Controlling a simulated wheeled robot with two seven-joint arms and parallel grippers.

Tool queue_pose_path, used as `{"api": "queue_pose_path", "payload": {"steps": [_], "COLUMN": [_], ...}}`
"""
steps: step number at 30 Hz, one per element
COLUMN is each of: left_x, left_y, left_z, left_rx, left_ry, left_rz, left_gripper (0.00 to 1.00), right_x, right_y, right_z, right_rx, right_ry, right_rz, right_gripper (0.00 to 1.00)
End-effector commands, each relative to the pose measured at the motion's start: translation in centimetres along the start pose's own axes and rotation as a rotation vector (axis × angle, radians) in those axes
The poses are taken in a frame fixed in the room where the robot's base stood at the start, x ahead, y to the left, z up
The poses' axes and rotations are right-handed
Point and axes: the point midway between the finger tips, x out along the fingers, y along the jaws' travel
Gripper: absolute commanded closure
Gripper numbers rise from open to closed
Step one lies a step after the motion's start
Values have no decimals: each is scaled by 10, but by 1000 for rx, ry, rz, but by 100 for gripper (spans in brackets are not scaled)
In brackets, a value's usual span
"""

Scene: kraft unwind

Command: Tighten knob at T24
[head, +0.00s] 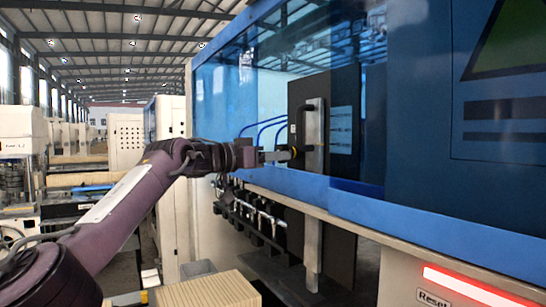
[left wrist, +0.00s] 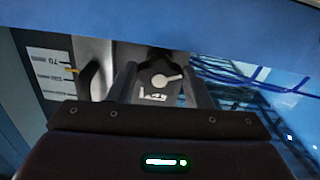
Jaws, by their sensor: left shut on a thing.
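A black knob (left wrist: 158,76) with a pale pointer shows in the left wrist view, between the two fingers of my left gripper (left wrist: 163,88). A small white marking shows below the pointer, but I cannot read it surely as T24. My left gripper is shut on the knob. In the head view, the left gripper (head: 278,156) reaches right to a grey upright plate (head: 312,135) on the machine, where the gripper hides most of the knob. My right gripper is not in view.
A blue machine frame (head: 380,208) runs along below the arm, with blue tinted panels (head: 225,95) above. A dark panel (head: 345,120) stands behind the plate. Blue cables (left wrist: 265,82) hang close by. A white scale (left wrist: 55,72) is at left. A wooden block (head: 208,291) lies below.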

Motion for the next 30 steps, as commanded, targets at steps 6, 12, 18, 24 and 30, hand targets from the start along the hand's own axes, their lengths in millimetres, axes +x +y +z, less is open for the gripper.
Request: {"api": "queue_pose_path", "payload": {"steps": [6,12,18,24,30], "left_x": [0,0,0,-1,-1], "left_y": [0,-1,-2,-3,-3], "left_z": [0,0,-1,-1,-2], "left_rx": [11,80,215,368,496], "left_ry": [0,0,0,0,0], "left_rz": [0,-1,-2,-2,-2], "left_gripper": [78,78,78,78,78], "right_x": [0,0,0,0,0], "right_y": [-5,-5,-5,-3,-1], "right_z": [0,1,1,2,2], "right_rx": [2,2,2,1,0], "right_ry": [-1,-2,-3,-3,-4], "right_rz": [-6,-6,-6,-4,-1], "right_gripper": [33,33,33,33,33]}}
